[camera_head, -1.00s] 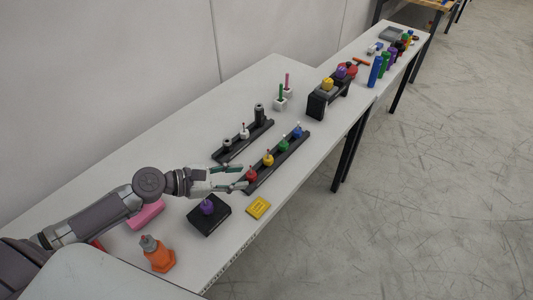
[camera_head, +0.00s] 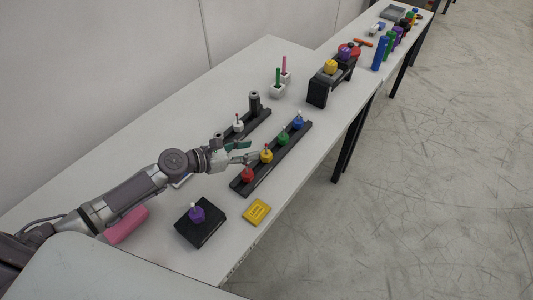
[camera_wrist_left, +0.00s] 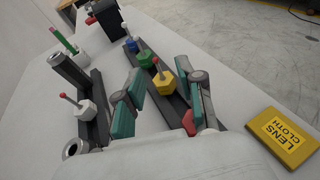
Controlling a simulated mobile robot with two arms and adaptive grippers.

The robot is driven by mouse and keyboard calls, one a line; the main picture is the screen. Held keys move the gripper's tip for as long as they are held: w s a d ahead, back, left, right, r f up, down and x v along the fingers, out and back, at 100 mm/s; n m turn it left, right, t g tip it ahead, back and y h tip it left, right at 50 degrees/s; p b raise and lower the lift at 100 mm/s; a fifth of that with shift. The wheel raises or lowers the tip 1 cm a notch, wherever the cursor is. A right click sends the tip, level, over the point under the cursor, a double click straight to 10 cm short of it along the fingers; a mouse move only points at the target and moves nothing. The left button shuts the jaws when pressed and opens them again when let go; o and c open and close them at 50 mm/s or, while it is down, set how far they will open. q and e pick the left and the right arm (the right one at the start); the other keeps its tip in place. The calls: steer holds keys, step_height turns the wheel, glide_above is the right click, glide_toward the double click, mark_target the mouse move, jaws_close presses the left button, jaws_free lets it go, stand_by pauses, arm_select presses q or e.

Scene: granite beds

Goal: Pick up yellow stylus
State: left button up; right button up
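The yellow stylus (camera_head: 266,156) is a yellow knob with a thin red-tipped pin. It stands in the black rack (camera_head: 256,180) between a red stylus (camera_head: 247,175) and a green stylus (camera_head: 283,139), with a blue stylus (camera_head: 298,123) at the far end. My left gripper (camera_head: 249,153) is open and empty, its fingers pointing at the yellow stylus from the left. In the left wrist view the yellow stylus (camera_wrist_left: 162,84) shows between the two teal-padded fingers, just beyond them. The red stylus (camera_wrist_left: 189,122) is partly hidden by the right finger. My right gripper is not in view.
A second black rack holds a white stylus (camera_head: 238,125) and dark cylinders (camera_head: 254,102). A yellow lens cloth packet (camera_head: 256,212) and a black block with a purple stylus (camera_head: 197,214) lie nearer. A black stand (camera_head: 318,92) stands farther back.

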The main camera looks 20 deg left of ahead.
mark_target(263, 155)
arm_select(q)
steer(key=shift+a+f+x, duration=0.1)
steer(key=shift+f+x, duration=0.05)
steer(key=shift+x, duration=0.9)
steer(key=shift+a+f+x, duration=0.15)
steer(key=shift+x, duration=0.9)
steer(key=shift+a+f+x, duration=0.1)
steer(key=shift+f+x, duration=0.05)
steer(key=shift+x, duration=0.85)
steer(key=shift+w, duration=0.1)
jaws_close()
steer(key=shift+a, duration=0.1)
